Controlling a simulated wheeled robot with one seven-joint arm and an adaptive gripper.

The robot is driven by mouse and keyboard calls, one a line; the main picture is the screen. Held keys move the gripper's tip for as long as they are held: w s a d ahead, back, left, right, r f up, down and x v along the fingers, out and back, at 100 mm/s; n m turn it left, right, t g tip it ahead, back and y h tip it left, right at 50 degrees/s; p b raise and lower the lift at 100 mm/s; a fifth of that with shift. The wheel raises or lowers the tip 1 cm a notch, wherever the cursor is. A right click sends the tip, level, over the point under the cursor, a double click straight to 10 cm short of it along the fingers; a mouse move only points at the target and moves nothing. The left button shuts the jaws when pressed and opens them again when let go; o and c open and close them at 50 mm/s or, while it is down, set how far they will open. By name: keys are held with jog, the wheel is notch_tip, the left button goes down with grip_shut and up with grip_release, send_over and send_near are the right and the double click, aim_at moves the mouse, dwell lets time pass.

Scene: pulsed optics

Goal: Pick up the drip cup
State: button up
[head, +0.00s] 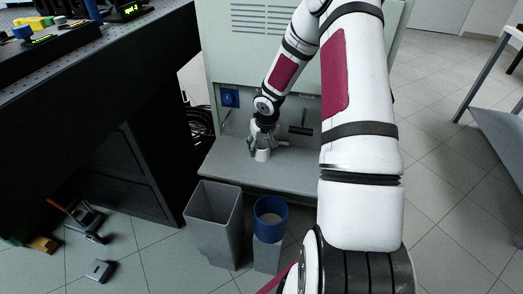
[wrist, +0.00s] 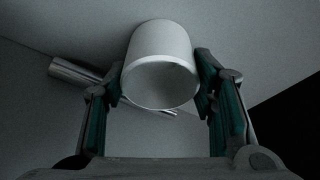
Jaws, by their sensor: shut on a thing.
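A white drip cup (head: 262,155) is in the head view at the low grey shelf of the pale cabinet. My gripper (head: 263,148) is around it. In the wrist view the cup (wrist: 160,65) sits between the two fingers of my gripper (wrist: 163,85), which are shut on its sides. Its round open mouth shows towards the camera. From these views I cannot tell whether the cup touches the shelf or is just above it.
The grey shelf (head: 222,166) is otherwise mostly clear. A grey bin (head: 213,225) and a blue-topped container (head: 269,222) stand in front of it. A dark optics table (head: 90,60) is at left. Tools (head: 82,217) and a small grey box (head: 98,270) lie on the floor.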

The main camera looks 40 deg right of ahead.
aim_at(261, 144)
notch_tip(261, 144, up, 10)
jog(key=p, duration=0.5)
dwell(0.5)
jog(key=s+a+r+n, duration=0.1)
jog(key=a+r, duration=0.2)
jog(key=a, duration=0.5)
jog(key=s+a+r+n+y, duration=0.1)
jog(key=s+a+r, duration=0.1)
jog(key=a, duration=0.6)
jog(key=s+a+r+n, duration=0.1)
jog(key=a+r+n, duration=0.15)
jog(key=a, duration=0.65)
jog(key=s+p+v, duration=0.3)
jog(key=p+v, duration=2.1)
jog(key=p, duration=0.2)
jog(key=shift+d+f+m, duration=0.25)
jog(key=shift+f+m, duration=0.2)
